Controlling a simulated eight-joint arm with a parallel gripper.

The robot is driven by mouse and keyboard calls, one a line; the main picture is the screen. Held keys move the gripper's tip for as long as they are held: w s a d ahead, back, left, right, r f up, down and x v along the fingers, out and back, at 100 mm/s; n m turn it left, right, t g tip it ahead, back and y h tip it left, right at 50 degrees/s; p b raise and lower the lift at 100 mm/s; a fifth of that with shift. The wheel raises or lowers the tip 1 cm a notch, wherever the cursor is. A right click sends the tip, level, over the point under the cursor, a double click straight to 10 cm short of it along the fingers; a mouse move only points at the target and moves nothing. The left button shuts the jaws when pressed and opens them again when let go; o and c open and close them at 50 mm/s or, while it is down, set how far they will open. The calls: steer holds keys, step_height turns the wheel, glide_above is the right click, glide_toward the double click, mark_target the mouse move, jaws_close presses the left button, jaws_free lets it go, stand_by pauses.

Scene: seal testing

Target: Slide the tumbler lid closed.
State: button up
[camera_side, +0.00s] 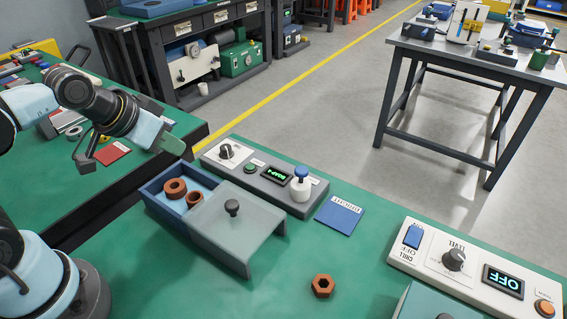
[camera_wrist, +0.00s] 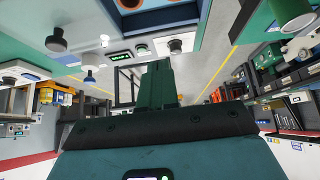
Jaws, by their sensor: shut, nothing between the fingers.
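The tumbler is a blue box (camera_side: 153,201) on the green bench, with a grey sliding lid (camera_side: 262,227) and a black knob (camera_side: 232,207) on top. The lid sits toward the right, leaving the left part of the box open. Two copper-brown rings (camera_side: 175,188) lie in that open part. In the wrist view the lid's knob (camera_wrist: 56,41) shows at upper left and the ring openings are at the top edge. My gripper (camera_side: 174,144) is shut and empty, above and behind the open end of the box, apart from the knob. Its green fingers (camera_wrist: 158,84) are together in the wrist view.
A grey control box (camera_side: 262,185) with a knob, display and a white blue-topped piece stands behind the tumbler. A blue card (camera_side: 339,215) and a brown hex nut (camera_side: 323,286) lie to the right. A white panel (camera_side: 470,268) fills the right. The bench front of the lid is clear.

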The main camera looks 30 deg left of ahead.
steer(key=shift+o, duration=1.1)
steer(key=shift+d, duration=0.1)
steer(key=o, duration=0.7)
steer(key=d+m, duration=0.1)
steer(key=d+r+m+g, duration=0.1)
steer(key=d, duration=0.1)
steer(key=w+d+r+m+g, duration=0.1)
steer(key=shift+d+r+h, duration=0.2)
steer(key=shift+h, duration=0.2)
steer(key=m+g, duration=0.5)
steer(key=m, duration=0.1)
glide_toward(231, 203)
steer(key=shift+y, duration=0.4)
steer(key=shift+d+f, duration=0.2)
steer(key=shift+f, duration=1.9)
steer(key=shift+d+f, duration=0.2)
steer(key=shift+f, duration=1.95)
jaws_close()
